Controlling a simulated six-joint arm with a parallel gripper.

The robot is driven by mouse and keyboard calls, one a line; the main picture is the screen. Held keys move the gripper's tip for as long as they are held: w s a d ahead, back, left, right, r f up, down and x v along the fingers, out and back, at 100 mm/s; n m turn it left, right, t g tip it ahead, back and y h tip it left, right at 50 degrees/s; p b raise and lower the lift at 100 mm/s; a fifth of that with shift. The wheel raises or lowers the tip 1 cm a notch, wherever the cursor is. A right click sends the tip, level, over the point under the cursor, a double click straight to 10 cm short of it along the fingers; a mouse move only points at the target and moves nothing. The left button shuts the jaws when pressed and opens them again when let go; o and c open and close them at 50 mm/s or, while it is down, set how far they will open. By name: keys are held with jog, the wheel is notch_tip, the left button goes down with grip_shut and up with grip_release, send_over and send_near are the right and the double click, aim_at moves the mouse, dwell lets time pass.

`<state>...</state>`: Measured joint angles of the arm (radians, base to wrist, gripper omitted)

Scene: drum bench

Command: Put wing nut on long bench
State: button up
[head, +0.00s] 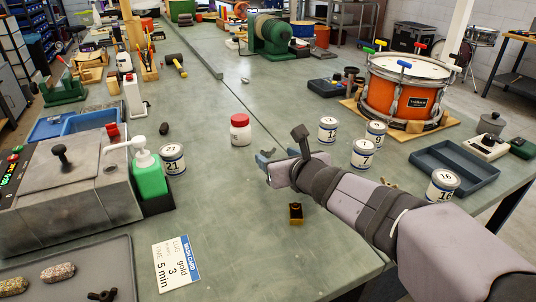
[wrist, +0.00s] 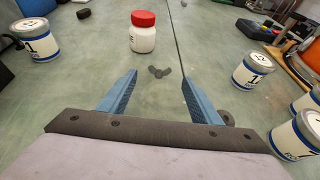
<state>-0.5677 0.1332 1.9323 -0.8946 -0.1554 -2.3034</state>
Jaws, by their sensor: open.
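A dark wing nut (wrist: 158,72) lies flat on the green-grey long bench (head: 215,215), a little beyond my fingertips in the wrist view. My gripper (head: 273,166) is low over the middle of the bench in the head view. Its two blue fingers stand wide apart with nothing between them; in the wrist view my gripper (wrist: 160,95) points toward the wing nut. I cannot clearly make out that wing nut in the head view. Another dark wing nut (head: 102,295) is at the grey tray (head: 120,265) at the front left.
A white jar with a red lid (head: 240,130) stands beyond my gripper. Several numbered cans, including can 7 (head: 364,154), stand to the right, near an orange drum (head: 405,92). Bare bench lies left of my gripper.

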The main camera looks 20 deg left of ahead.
aim_at(270, 152)
jog(key=shift+x, duration=2.6)
jog(key=shift+r, duration=0.2)
jog(key=c, duration=1.1)
